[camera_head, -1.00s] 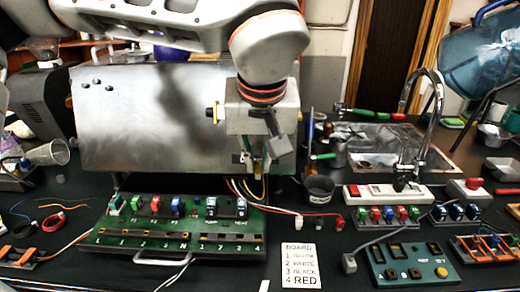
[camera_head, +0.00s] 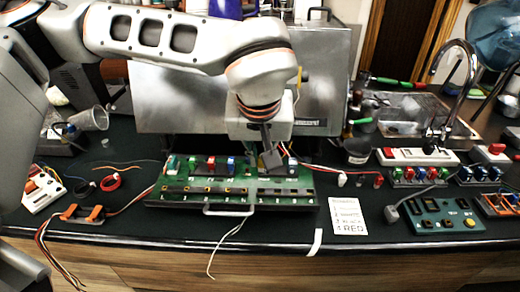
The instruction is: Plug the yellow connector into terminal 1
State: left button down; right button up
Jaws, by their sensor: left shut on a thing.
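The green terminal board (camera_head: 180,193) lies on the dark bench below the steel brewer. A row of numbered terminals runs along its front; the numbers are too small to read now. My left gripper (camera_head: 272,162) points down over the right part of the board, at the back row of coloured blocks. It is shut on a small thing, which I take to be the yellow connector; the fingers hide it. Whether it touches the board cannot be told. My right gripper is not in view.
A printed card (camera_head: 347,216) lies right of the board. A small grey pot (camera_head: 357,150) stands behind it. A white power strip (camera_head: 416,157) and a second green panel (camera_head: 447,216) are at the right. A pale handle (camera_head: 229,210) and wires are at the board's front edge.

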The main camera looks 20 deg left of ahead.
pick_arm(q)
jog(key=shift+d+f+b, duration=0.1)
jog(key=shift+f+b, duration=0.45)
jog(key=shift+f, duration=0.25)
notch_tip(320, 180, down, 5)
jog(key=b, duration=0.3)
jog(key=shift+r, duration=0.4)
jog(key=shift+f, duration=0.8)
dwell(1.6)
jog(key=c, duration=2)
grip_release()
jog(key=shift+r, duration=0.1)
jog(key=v, duration=1.1)
jog(key=shift+s+r, duration=0.2)
jog(key=shift+r, duration=0.2)
